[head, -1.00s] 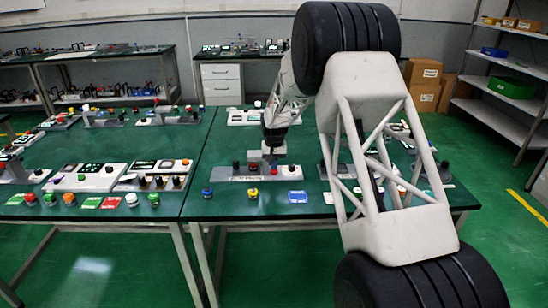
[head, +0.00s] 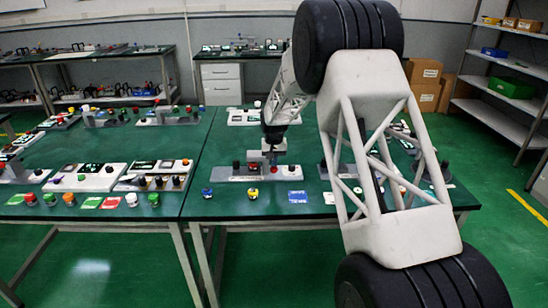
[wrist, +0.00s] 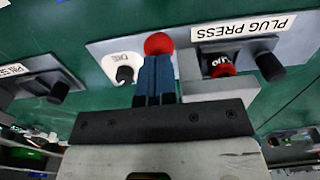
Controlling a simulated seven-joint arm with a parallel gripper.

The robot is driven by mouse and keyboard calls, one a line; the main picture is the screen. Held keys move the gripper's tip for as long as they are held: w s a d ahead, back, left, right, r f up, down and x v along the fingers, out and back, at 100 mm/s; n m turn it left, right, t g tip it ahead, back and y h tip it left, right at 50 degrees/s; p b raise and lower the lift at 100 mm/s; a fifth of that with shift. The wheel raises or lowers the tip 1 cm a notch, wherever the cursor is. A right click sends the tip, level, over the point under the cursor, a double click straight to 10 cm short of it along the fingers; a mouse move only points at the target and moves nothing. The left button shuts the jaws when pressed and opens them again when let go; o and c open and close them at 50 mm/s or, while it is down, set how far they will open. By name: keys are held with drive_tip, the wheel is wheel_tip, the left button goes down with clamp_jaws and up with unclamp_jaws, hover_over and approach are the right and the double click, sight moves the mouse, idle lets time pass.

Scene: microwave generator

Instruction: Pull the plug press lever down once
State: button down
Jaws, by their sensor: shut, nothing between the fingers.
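The plug press is a grey plate in the wrist view (wrist: 205,42), with an upside-down PLUG PRESS label and a raised grey block. A red ball knob (wrist: 158,44), apparently the lever's end, shows at the tips of my gripper (wrist: 155,62). The blue fingers are together and empty, against or just above the knob; I cannot tell if they touch. The lever's shaft is hidden. In the head view my gripper (head: 272,147) is over the plug press (head: 240,172) on the green table, and the red knob (head: 274,170) shows small below it.
A black knob (wrist: 270,66) and a red button (wrist: 223,69) by a small display sit right of the fingers. A dark knob (wrist: 125,74) on a white panel is close on the left. Blue and yellow buttons (head: 252,193) stand at the table's front.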

wheel_tip(320, 180, up, 9)
idle(1.3)
drive_tip(key=shift+f, duration=0.1)
drive_tip(key=s+d+r, duration=0.3)
drive_tip(key=s+r, duration=0.3)
drive_tip(key=s, duration=0.4)
drive_tip(key=s+d+r+t, duration=0.1)
drive_tip(key=s+d+r, duration=0.4)
drive_tip(key=s, duration=0.5)
drive_tip(key=s+d+r, duration=0.2)
drive_tip(key=s+r, duration=0.4)
drive_tip(key=s, duration=0.4)
drive_tip(key=s+d+f, duration=0.1)
drive_tip(key=s+d, duration=0.1)
drive_tip(key=s, duration=1.4)
drive_tip(key=s+d+f+t, duration=0.1)
drive_tip(key=s+d+f, duration=0.1)
drive_tip(key=s, duration=1.4)
drive_tip(key=shift+s+d+f+t, duration=0.2)
drive_tip(key=shift+s+d+t, duration=0.1)
drive_tip(key=shift+s, duration=0.05)
